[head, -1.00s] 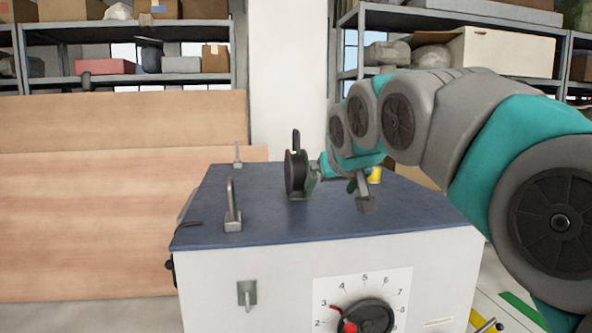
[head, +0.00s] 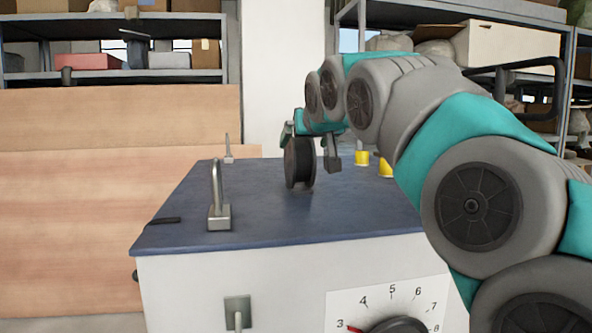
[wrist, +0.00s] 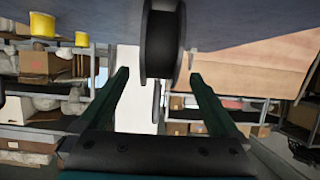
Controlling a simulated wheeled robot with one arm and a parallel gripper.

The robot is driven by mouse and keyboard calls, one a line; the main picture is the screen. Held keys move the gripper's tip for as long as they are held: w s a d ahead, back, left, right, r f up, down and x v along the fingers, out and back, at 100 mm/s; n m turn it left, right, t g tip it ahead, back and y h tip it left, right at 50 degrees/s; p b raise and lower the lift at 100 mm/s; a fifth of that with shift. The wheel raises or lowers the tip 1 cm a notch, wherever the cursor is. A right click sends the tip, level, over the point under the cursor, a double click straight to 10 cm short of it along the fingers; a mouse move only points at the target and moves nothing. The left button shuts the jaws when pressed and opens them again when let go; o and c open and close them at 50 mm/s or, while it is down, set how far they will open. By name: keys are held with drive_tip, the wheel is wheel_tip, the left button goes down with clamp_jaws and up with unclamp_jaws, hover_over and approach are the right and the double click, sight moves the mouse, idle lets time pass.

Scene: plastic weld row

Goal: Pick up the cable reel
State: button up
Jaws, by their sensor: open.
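The cable reel (head: 299,163) is a dark, upright spool on the blue top of the machine cabinet (head: 270,222). In the wrist view the reel (wrist: 162,42) is at the top centre, in line with the gap between the fingers. My gripper (head: 292,132) is at the reel's upper edge in the head view, partly hidden by the wrist and the reel. In the wrist view my gripper (wrist: 160,78) is open, with one green finger towards each side of the reel. Whether a finger touches it I cannot tell.
A metal clamp-like hook (head: 218,205) stands at the left of the cabinet top, a thin post (head: 228,150) behind it. Yellow cylinders (head: 361,157) stand right of the reel. A dial (head: 395,322) is on the cabinet's front. The top's left front is mostly clear.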

drive_tip(key=shift+r+p+x, duration=0.15)
drive_tip(key=shift+x, duration=1.7)
drive_tip(key=shift+r+p+x, duration=0.15)
drive_tip(key=shift+x, duration=1.7)
drive_tip(key=shift+w, duration=0.1)
clamp_jaws()
